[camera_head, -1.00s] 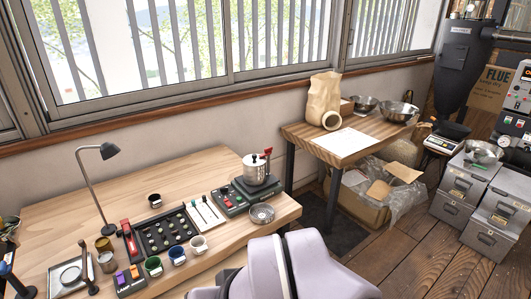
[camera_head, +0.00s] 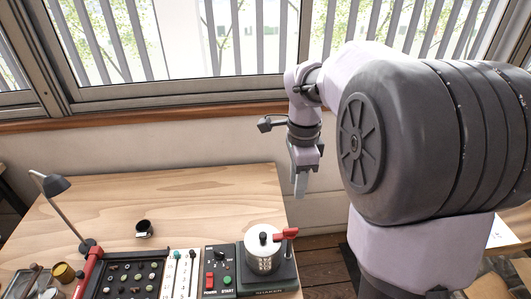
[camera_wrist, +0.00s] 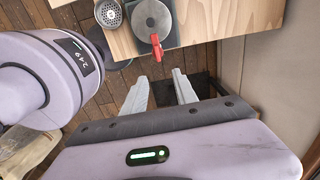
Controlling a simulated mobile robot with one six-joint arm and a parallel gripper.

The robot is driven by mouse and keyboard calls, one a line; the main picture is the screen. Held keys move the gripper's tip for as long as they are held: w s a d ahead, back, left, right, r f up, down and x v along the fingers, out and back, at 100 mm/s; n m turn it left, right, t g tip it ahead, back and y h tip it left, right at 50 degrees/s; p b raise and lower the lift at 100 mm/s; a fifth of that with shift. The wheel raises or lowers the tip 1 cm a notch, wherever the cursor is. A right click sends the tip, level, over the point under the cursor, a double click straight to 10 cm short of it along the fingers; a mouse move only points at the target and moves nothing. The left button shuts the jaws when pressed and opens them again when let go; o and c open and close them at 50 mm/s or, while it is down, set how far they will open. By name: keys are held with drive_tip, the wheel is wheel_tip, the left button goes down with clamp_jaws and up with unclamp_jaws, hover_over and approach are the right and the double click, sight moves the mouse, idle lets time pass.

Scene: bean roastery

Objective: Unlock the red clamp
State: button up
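The red clamp (camera_head: 286,234) is a small lever on top of the silver lidded pot (camera_head: 263,258), pointing out to the right. The pot stands on the dark shaker (camera_head: 284,275) at the table's right end. The clamp also shows in the wrist view (camera_wrist: 156,47), above the gap between my fingertips. My gripper (camera_head: 300,190) hangs pointing down behind and a little right of the pot, above and apart from the clamp. In the wrist view my gripper (camera_wrist: 160,78) has its two pale fingers spread, with nothing between them.
The control panel (camera_head: 219,272) with a red power switch and green start button is left of the pot. A black bean tray (camera_head: 125,279), a dark cup (camera_head: 144,228) and a lamp (camera_head: 58,186) are farther left. The table's (camera_head: 200,200) back right is bare. The wall and window lie behind.

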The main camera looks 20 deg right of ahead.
drive_tip(key=b, duration=0.2)
hover_over(291, 229)
wheel_tip(291, 229, down, 5)
wheel_tip(291, 229, down, 12)
drive_tip(key=b, duration=0.5)
drive_tip(key=shift+f, duration=0.2)
clamp_jaws()
